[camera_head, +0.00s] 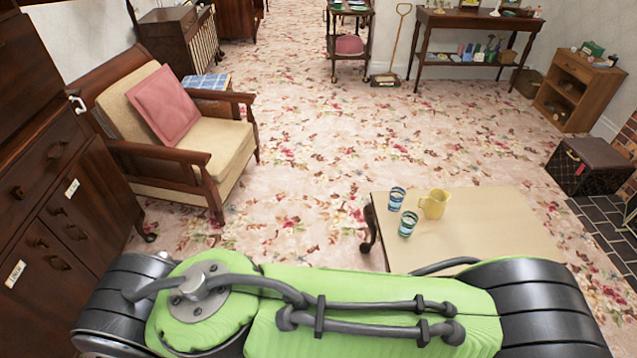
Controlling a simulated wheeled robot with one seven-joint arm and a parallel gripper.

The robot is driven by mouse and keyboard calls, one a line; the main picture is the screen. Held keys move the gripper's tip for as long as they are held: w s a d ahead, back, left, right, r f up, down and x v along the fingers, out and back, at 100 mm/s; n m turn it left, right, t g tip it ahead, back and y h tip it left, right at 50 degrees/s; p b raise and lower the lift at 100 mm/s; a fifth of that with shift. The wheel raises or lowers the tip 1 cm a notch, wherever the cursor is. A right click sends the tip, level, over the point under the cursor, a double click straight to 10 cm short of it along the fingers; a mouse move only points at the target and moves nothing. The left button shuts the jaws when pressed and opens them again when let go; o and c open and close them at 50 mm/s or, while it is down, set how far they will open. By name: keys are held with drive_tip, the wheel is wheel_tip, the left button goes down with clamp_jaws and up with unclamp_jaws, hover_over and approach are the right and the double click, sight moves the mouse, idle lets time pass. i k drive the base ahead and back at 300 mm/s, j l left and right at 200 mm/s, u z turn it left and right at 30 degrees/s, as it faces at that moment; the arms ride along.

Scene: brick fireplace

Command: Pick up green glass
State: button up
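Two small striped glasses stand upright on a low light-topped table (486,234). The rear glass (396,198) looks mostly blue with pale bands. The front glass (408,223) has blue and green bands and looks the greener of the two. They stand close together, near the table's left edge. A yellow jug (434,204) stands just right of them. My green and black arm lies across the bottom of the picture, in front of the table, and covers its near side. My gripper is out of view.
An armchair (233,141) with a pink cushion (164,106) stands left. A dark cabinet (93,219) fills the left edge. A dark box (590,165) and a small wooden shelf (559,103) stand right. The flowered carpet beyond the table is clear.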

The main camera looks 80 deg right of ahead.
sight(409, 220)
drive_tip(key=k+j+z, duration=0.1)
drive_tip(key=z, duration=3.6)
drive_tip(key=l, duration=0.15)
